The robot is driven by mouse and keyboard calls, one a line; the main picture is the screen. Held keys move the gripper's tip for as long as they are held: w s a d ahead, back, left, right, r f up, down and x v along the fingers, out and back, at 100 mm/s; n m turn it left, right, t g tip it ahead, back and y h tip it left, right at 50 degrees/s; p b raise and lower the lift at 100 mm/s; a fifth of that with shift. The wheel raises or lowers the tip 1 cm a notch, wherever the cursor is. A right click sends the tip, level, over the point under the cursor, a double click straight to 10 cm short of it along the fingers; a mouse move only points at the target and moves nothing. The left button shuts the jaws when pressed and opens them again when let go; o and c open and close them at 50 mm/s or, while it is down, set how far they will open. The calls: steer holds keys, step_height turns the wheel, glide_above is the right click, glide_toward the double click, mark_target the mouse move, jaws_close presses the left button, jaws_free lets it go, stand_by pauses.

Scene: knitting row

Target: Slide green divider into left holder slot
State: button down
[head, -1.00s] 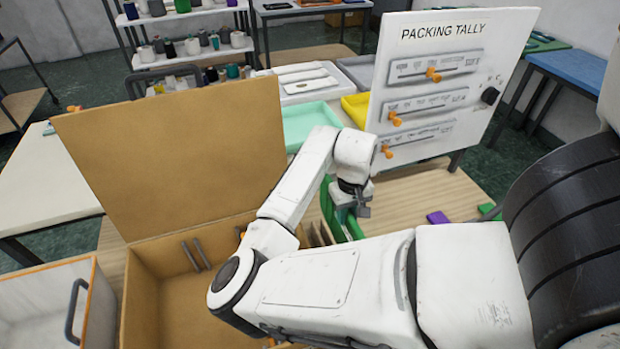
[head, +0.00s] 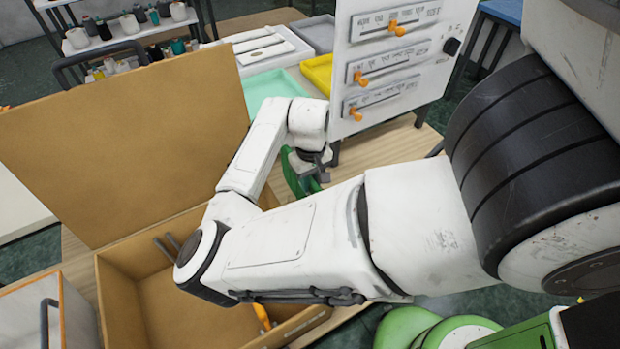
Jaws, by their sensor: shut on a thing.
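The green divider (head: 292,177) stands beyond my forearm, right of the box, and is partly hidden by my gripper and arm. My gripper (head: 315,172) is shut on it near its upper edge. The tan box (head: 125,300) is at the lower left with its lid raised. A pair of grey upright rails (head: 166,246) forming a slot shows at the box's far wall, left of my arm. The divider is apart from these rails. My arm hides the right part of the box and any other rails there.
A white board with orange sliders (head: 395,60) stands close to the right of my wrist. Mint (head: 270,90) and yellow (head: 318,72) trays lie behind. The raised lid (head: 120,150) blocks the left rear. An orange piece (head: 262,316) shows inside the box.

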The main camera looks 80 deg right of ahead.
mark_target(310, 195)
steer(key=shift+f+b, duration=2.65)
steer(key=shift+f, duration=0.55)
steer(key=c, duration=0.8)
jaws_free()
steer(key=shift+c, duration=0.2)
step_height(310, 195, up, 11)
steer(key=shift+f+b, duration=0.15)
steer(key=shift+b, duration=0.15)
